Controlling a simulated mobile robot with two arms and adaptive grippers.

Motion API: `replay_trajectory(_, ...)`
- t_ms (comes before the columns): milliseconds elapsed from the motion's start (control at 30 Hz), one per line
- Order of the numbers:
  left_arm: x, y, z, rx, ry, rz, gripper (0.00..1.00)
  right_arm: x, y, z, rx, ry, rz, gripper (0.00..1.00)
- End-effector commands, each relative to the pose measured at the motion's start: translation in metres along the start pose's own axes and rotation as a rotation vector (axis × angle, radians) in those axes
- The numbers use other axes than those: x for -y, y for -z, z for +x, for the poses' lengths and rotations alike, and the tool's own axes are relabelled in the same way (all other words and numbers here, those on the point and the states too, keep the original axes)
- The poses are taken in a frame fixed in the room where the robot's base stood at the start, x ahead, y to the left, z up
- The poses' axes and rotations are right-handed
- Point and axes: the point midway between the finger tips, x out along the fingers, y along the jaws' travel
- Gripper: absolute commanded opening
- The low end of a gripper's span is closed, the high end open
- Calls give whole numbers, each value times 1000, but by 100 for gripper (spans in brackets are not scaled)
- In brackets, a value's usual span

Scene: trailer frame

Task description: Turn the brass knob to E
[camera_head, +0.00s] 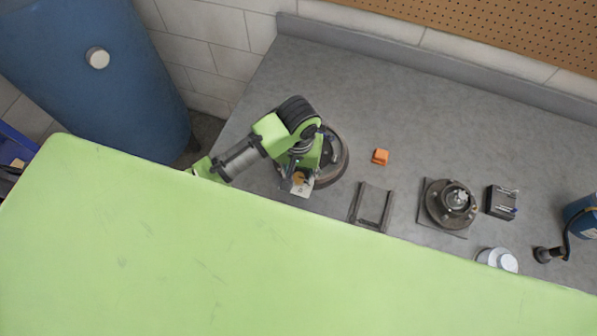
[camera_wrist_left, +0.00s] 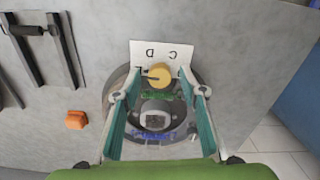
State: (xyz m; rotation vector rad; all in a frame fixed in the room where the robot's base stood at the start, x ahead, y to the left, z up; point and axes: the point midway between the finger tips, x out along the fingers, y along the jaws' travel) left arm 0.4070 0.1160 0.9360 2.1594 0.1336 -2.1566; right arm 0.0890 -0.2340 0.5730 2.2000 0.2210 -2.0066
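The brass knob (camera_head: 299,178) sits by a white lettered plate (camera_head: 303,191), under my left gripper (camera_head: 305,172) in the head view. In the left wrist view the knob (camera_wrist_left: 160,76) is round, with a dark pointer mark toward the picture's left. The plate (camera_wrist_left: 165,50) shows C and D upside down; another letter at its left edge is partly hidden. My left gripper (camera_wrist_left: 160,95) has its fingers spread wide, with the knob in line with the gap near the tips and no visible contact. My right gripper is not in view.
A round dark base (camera_head: 335,165) lies under the left gripper. An orange block (camera_head: 381,157), a dark frame (camera_head: 359,205), a hub on a plate (camera_head: 451,204), a dark box (camera_head: 501,201) and a white container (camera_head: 497,260) stand rightward. A green panel (camera_head: 250,260) covers the foreground.

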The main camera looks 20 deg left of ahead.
Motion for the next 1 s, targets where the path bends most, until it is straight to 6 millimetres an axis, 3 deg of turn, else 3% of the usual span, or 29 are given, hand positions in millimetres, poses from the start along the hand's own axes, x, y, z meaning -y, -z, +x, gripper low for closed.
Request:
replay_trajectory(267, -1, 0, -7, -1, -2, 1, 39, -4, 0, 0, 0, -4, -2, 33)
replay_trajectory(367, -1, 1, -22, -3, -4, 1, 39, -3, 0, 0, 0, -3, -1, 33)
replay_trajectory(600, -1, 1, -78, -6, -3, 2, 39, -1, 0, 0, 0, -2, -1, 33)
replay_trajectory(1000, 0, 1, -114, -3, 1, 1, 39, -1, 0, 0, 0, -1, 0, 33)
